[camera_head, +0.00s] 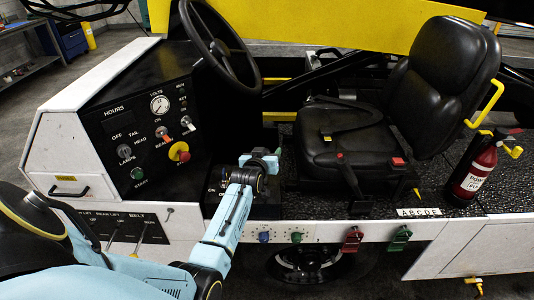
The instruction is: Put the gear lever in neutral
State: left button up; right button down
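My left arm reaches in from the lower left, and its light-blue gripper (264,160) is over a black box (265,211) between the dashboard and the seat. Part of the white lettering on the box shows at its left edge, but I cannot read it fully. I cannot make out the gear lever; the gripper and wrist cover much of the box and may hide it. The fingers are small and dark against the seat, so I cannot tell whether they are open or shut. My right gripper is not in view.
A black steering wheel (221,45) is above the dashboard (143,130), which has a red-and-yellow stop button (179,152). A black seat (436,85) and a red extinguisher (474,172) are to the right. Small levers (140,236) stand on the lower left panel.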

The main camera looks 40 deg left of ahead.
pick_arm(q)
jog(key=shift+s+r, duration=0.1)
jog(key=v, duration=1.3)
jog(key=shift+p, duration=0.4)
jog(key=shift+s, duration=0.15)
jog(key=s+d+f+m+g+h+b, duration=0.2)
jog(key=s+d+f, duration=0.2)
jog(key=f, duration=0.8)
jog(key=s+d+f+m+g+h+b, duration=0.15)
jog(key=s+d+f, duration=0.3)
jog(key=f, duration=0.85)
jog(key=s+d+f+m+g+h+b, duration=0.1)
jog(key=s+d+f+m+g+b, duration=0.2)
jog(key=f, duration=0.9)
jog(key=s+f+g+b, duration=0.1)
jog(key=s+f+g, duration=0.1)
jog(key=s+f, duration=0.4)
jog(key=s+d+f+m+g+b, duration=0.1)
jog(key=s+f, duration=0.5)
jog(key=s, duration=0.9)
jog(key=s+f+m+g+b, duration=0.1)
jog(key=s+f+g+b, duration=0.1)
jog(key=s+f, duration=0.4)
jog(key=s+g+h, duration=0.1)
jog(key=s, duration=0.4)
jog(key=shift+s+d+f, duration=0.2)
jog(key=shift+d+f, duration=0.2)
